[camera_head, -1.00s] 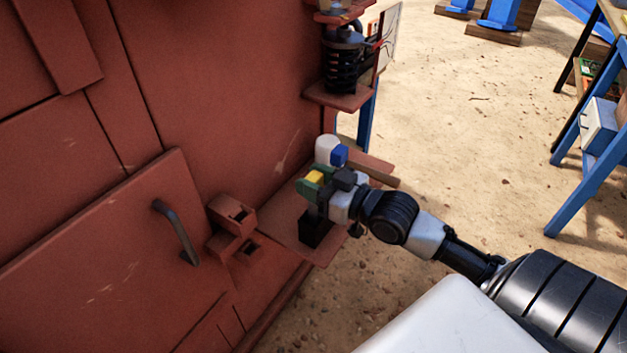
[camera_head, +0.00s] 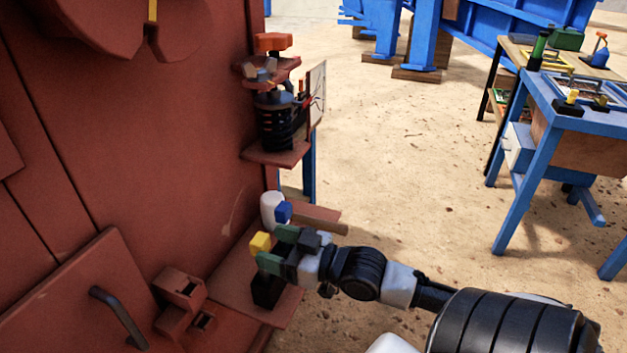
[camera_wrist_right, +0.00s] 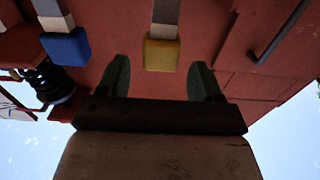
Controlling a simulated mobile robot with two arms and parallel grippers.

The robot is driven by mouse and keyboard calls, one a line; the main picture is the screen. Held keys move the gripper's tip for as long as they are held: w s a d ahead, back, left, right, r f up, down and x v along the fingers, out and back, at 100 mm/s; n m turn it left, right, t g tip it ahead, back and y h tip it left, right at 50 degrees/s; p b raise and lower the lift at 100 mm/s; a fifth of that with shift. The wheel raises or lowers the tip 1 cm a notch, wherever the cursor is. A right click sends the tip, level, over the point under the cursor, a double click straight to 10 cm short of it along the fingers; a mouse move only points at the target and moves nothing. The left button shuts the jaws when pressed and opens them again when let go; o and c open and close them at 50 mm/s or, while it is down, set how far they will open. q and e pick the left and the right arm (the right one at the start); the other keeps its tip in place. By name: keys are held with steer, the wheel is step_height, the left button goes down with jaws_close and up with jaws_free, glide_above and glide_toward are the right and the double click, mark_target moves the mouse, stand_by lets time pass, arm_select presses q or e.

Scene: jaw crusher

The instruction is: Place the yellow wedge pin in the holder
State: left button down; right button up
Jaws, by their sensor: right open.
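The yellow wedge pin's yellow head (camera_head: 260,243) is above a black block (camera_head: 266,292) on the rust-red ledge, which may be the holder. The gripper hides the pin's lower end in the head view. In the right wrist view the yellow head (camera_wrist_right: 162,56) has a grey shank and shows centred between the fingertips. My right gripper (camera_head: 278,249) is open, its green fingers pointing at the pin. In the head view the pin's head is just beyond the fingertips, apart from them. My left gripper is out of view.
A blue-headed part (camera_head: 283,212) stands close beside the far finger. A rust-red wall (camera_head: 130,150) with a handle (camera_head: 118,318) is at left. A black spring (camera_head: 274,122) sits on a shelf behind. A blue table (camera_head: 545,95) is at right, with open sand between.

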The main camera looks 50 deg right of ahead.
steer(key=p+v, duration=0.2)
steer(key=v, duration=0.6)
steer(key=s+a+f+m+g+h, duration=0.1)
steer(key=s+a+f+g+h, duration=0.15)
steer(key=f, duration=0.35)
steer(key=s+a+f+g+h, duration=0.2)
steer(key=a+f+g, duration=0.15)
steer(key=f, duration=0.25)
steer(key=s+a+f+m+g+h, duration=0.1)
steer(key=s+a+f+g+h, duration=0.1)
steer(key=s+a+g, duration=0.3)
steer(key=shift+s+a+f+g, duration=0.3)
steer(key=shift+a+g, duration=0.2)
steer(key=shift+g, duration=0.5)
